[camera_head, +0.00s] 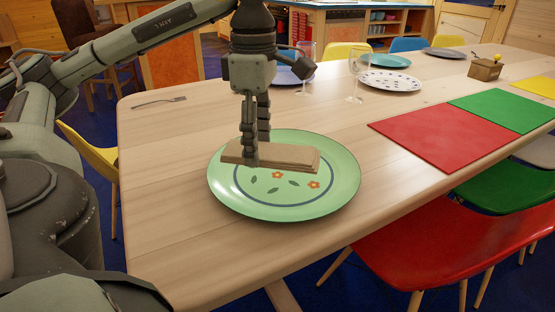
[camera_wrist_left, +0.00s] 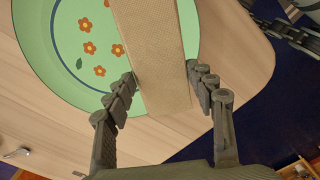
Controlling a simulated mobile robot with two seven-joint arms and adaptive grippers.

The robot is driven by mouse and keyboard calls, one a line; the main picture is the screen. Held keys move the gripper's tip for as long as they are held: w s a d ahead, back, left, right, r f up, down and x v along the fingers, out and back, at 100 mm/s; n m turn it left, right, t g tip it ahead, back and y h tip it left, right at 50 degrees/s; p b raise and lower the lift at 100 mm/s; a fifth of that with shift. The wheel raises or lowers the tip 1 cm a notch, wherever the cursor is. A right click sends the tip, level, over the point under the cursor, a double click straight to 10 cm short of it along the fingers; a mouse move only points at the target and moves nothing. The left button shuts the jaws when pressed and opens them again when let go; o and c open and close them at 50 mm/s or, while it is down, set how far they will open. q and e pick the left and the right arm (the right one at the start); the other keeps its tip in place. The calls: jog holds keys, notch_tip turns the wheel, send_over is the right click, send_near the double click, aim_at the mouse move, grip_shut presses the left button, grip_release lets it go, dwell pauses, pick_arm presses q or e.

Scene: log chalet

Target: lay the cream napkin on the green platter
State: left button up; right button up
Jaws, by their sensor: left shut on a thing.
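The cream napkin (camera_head: 290,157) looks like a flat, folded tan slab. My left gripper (camera_head: 255,160) is shut on it, with one finger on each side, and the napkin also shows between the fingers in the left wrist view (camera_wrist_left: 155,50). The green platter (camera_head: 285,205) has a dark ring, orange flowers and leaves, and lies on the wooden table. The napkin is over the platter's far left part in the head view, roughly level; whether it touches is hard to tell. What looks like my right gripper (camera_wrist_left: 285,28) shows at the wrist view's upper right, its opening unclear.
A fork (camera_head: 158,102) lies left of the platter on the table (camera_head: 160,220). Two glasses (camera_head: 357,75) and a spotted plate (camera_head: 390,80) stand behind. A red placemat (camera_head: 440,135) lies to the right. A red chair (camera_head: 450,245) is at the table's near edge.

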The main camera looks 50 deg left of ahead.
pick_arm(q)
jog(key=w+a+f, duration=0.1)
jog(key=w+f, duration=0.1)
jog(key=w+a+f, duration=0.1)
jog(key=w+a, duration=0.1)
jog(key=w, duration=0.1)
jog(key=w+a+f, duration=0.1)
jog(key=w+f, duration=0.1)
jog(key=w, duration=0.1)
jog(key=shift+a+f+p, duration=0.3)
jog(key=shift+a, duration=0.1)
jog(key=shift+a+f, duration=0.1)
jog(key=shift+f, duration=0.15)
notch_tip(320, 180, down, 3)
jog(key=shift+f, duration=0.35)
pick_arm(e)
jog(key=shift+f, duration=0.95)
jog(key=shift+f, duration=0.1)
pick_arm(q)
jog(key=shift+f, duration=0.1)
jog(key=o, duration=0.9)
jog(key=shift+o, duration=0.2)
pick_arm(e)
jog(key=shift+s+d, duration=0.25)
jog(key=shift+s, duration=0.1)
